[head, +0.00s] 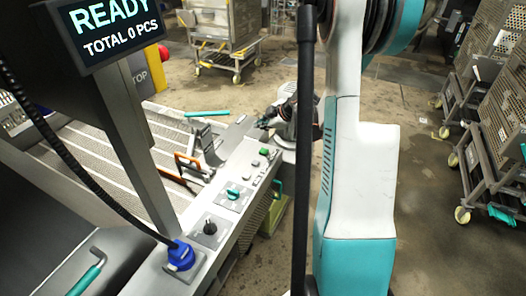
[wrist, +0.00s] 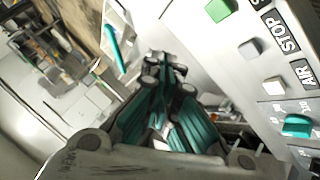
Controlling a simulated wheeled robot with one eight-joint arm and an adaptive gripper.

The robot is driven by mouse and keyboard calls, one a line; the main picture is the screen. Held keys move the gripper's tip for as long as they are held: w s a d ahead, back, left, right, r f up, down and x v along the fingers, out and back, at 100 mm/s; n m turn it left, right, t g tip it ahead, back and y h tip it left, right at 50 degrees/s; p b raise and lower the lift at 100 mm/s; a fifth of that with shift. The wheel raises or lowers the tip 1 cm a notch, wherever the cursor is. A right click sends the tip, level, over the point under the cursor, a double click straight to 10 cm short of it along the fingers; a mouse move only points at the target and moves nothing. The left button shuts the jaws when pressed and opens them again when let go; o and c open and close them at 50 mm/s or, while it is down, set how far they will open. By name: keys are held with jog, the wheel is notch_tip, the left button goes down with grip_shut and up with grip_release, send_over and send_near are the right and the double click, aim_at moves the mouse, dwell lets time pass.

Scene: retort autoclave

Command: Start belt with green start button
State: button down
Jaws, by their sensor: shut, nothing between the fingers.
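The green start button (head: 264,151) is on the sloped grey control panel (head: 232,172), in the middle of the head view. In the wrist view the green button (wrist: 219,10) shows at the top edge, its label mostly cut off. My gripper (head: 263,121) is just beyond the panel's far end in the head view. In the wrist view my gripper (wrist: 166,62) is shut and empty, its teal fingers together, to the left of and apart from the button. The perforated belt (head: 108,160) lies left of the panel. A display (head: 115,30) reads "READY" and "TOTAL 0 PCS".
Beside the green button are a grey button (wrist: 250,47) by "STOP", a white button (wrist: 274,87) by "AIR" and a teal knob (wrist: 297,125). A black knob (head: 210,228) and blue plug (head: 180,254) sit nearer. Wheeled racks (head: 495,130) stand at right.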

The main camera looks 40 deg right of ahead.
aim_at(262, 152)
jog(key=shift+f, duration=0.15)
notch_tip(262, 152, down, 8)
jog(key=b, duration=0.6)
jog(key=shift+f, duration=0.25)
jog(key=shift+f, duration=0.15)
dwell(0.9)
jog(key=shift+f+b, duration=0.25)
jog(key=shift+b, duration=0.2)
